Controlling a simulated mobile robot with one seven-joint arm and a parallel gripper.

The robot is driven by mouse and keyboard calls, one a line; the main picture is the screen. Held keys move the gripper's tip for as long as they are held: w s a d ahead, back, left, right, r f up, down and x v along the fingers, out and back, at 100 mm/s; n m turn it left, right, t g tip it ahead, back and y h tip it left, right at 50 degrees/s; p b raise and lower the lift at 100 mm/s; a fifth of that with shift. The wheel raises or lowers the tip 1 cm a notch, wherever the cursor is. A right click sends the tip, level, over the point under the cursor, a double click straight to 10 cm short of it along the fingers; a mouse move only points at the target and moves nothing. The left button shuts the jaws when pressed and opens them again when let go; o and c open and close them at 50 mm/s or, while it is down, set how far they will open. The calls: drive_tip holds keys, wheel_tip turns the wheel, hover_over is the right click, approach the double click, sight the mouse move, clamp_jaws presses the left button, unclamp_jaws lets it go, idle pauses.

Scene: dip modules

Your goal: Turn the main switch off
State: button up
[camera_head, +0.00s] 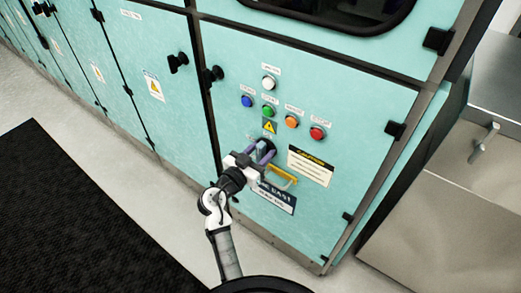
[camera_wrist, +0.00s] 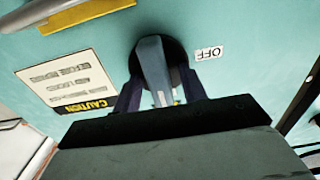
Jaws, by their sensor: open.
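The main switch is a grey-blue lever handle (camera_wrist: 152,62) on a round black base, set in the teal cabinet front. An OFF label (camera_wrist: 208,54) sits beside the base, to the right in the wrist view. My gripper (camera_wrist: 160,92) is open, with one dark finger on each side of the handle. I cannot tell whether either finger touches it. In the head view my gripper (camera_head: 262,153) reaches the panel just below the yellow warning triangle (camera_head: 269,127) and largely covers the switch. The handle points toward the wrist camera's lower middle.
White, blue, green, orange and red buttons (camera_head: 268,83) sit above the switch. A yellow handle (camera_head: 277,174) and a caution label (camera_head: 311,165) are close to its right. A dark sign (camera_head: 275,197) is below. The floor in front is clear, with a black mat (camera_head: 75,225) at left.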

clamp_jaws()
drive_tip(key=shift+n, duration=0.3)
drive_tip(key=n, duration=0.3)
drive_tip(key=shift+w+a+n, duration=0.1)
drive_tip(key=shift+n, duration=0.3)
drive_tip(key=n, duration=0.4)
drive_tip(key=shift+a+n+p, duration=0.1)
drive_tip(key=shift+n+p, duration=0.2)
drive_tip(key=shift+p, duration=0.05)
drive_tip(key=n+p, duration=0.2)
drive_tip(key=n, duration=0.2)
drive_tip(key=shift+w+a+f, duration=0.1)
drive_tip(key=shift+f+n+p, duration=0.15)
drive_tip(key=shift+n+p, duration=0.4)
drive_tip(key=shift+n, duration=0.7)
drive_tip(key=shift+f+n+p, duration=0.1)
drive_tip(key=shift+n+p, duration=0.45)
drive_tip(key=shift+n, duration=0.7)
